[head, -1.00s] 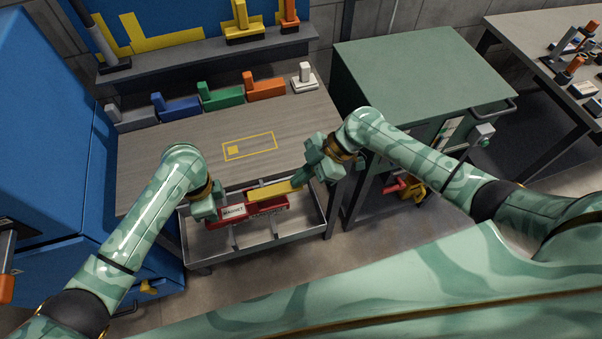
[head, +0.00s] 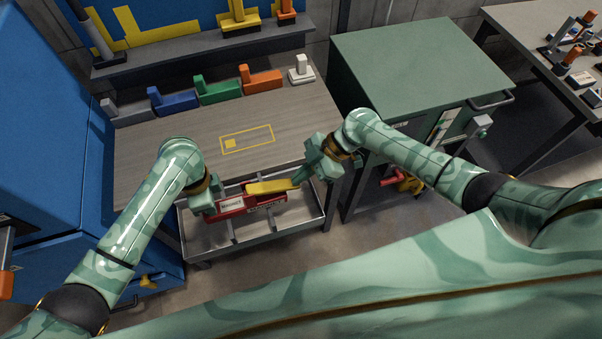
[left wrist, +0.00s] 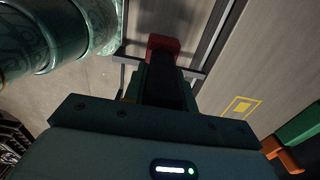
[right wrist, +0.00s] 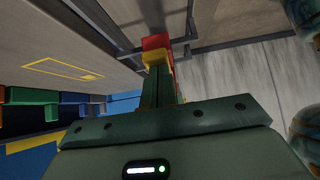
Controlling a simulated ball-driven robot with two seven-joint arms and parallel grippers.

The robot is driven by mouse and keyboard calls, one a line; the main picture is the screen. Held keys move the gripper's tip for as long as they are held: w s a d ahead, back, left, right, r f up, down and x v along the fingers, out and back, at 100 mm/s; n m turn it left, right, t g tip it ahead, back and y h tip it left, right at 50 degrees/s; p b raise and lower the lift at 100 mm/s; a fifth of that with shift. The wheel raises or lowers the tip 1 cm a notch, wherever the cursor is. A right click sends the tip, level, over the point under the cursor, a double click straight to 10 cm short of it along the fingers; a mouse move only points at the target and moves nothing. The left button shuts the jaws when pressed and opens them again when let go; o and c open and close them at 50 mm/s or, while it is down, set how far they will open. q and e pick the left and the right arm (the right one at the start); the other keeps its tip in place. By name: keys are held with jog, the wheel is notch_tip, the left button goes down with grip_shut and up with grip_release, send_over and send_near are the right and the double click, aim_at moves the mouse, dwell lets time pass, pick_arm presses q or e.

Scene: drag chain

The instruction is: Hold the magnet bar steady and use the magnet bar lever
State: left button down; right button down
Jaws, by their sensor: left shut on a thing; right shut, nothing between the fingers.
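The magnet bar (head: 268,207) is a red block with a white label, held over the grey tray under the bench's front edge. Its yellow lever (head: 272,187) lies along its top. My left gripper (head: 208,200) is shut on the bar's left end, and red shows beyond its fingers in the left wrist view (left wrist: 163,43). My right gripper (head: 301,177) is shut and empty, its tips at the lever's right end. In the right wrist view the yellow lever (right wrist: 157,56) shows just beyond the fingertips, seemingly touching, with red behind it. The fingers partly hide the bar's ends.
The wooden bench top (head: 190,150) carries a yellow outlined rectangle (head: 246,139) and is mostly clear. Several coloured blocks stand along its back. The metal tray (head: 215,243) is below the bar. A green cabinet (head: 415,65) stands right, a blue cabinet (head: 45,130) left.

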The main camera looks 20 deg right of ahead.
pick_arm(q)
jog(key=shift+d, duration=0.1)
pick_arm(e)
jog(key=shift+r, duration=0.75)
jog(key=shift+r, duration=0.25)
jog(key=v, duration=1.2)
jog(key=shift+r, duration=0.55)
pick_arm(q)
jog(key=c, duration=1)
grip_release()
jog(key=shift+c, duration=0.2)
